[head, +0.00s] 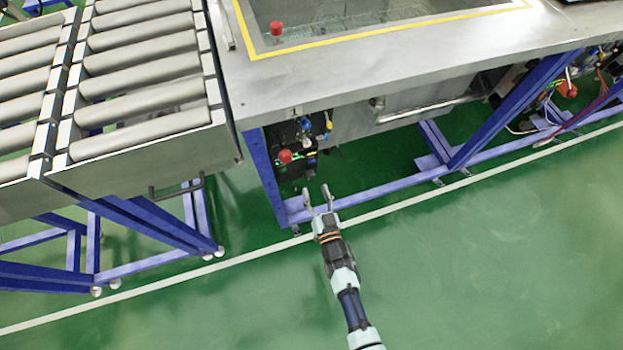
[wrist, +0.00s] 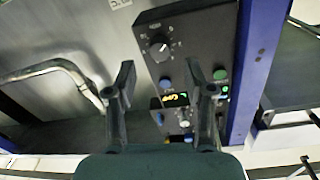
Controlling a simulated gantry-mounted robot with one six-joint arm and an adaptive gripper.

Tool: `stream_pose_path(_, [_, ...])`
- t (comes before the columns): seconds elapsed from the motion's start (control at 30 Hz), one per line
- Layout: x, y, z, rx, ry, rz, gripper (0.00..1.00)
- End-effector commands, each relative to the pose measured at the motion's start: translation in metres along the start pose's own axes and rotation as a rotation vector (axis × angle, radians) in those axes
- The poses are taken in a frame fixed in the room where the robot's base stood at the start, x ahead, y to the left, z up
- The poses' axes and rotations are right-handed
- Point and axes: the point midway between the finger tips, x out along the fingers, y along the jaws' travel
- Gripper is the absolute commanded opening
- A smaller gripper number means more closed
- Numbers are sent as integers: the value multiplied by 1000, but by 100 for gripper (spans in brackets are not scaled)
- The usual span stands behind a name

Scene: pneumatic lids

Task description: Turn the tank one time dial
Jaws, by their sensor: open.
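A dark control panel (wrist: 195,35) is mounted under the tank table, and its box also shows in the head view (head: 287,135). A black round dial (wrist: 158,47) with white scale marks is on the panel in the wrist view; its label is too small to read. Below it are a blue button (wrist: 165,84), a green button (wrist: 220,74) and a lit yellow display (wrist: 175,100). My gripper (head: 318,196) is open and empty in front of the panel, apart from it. In the wrist view its fingers (wrist: 160,80) spread below the dial, partly covering the lower panel.
The steel tank table (head: 370,75) stands on a blue frame (head: 262,170) close around the panel. A bent metal pipe (wrist: 60,68) runs left of the panel in the wrist view. A roller conveyor (head: 140,70) stands at left. The green floor in front is clear.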

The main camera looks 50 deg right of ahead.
Motion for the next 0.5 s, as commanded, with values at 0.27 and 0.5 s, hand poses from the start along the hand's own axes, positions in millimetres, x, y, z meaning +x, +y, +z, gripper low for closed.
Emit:
stream_pose_path(0.27, [40,0,2,0,-1,0,53])
stream_pose_path(0.5, [43,0,1,0,-2,0,53])
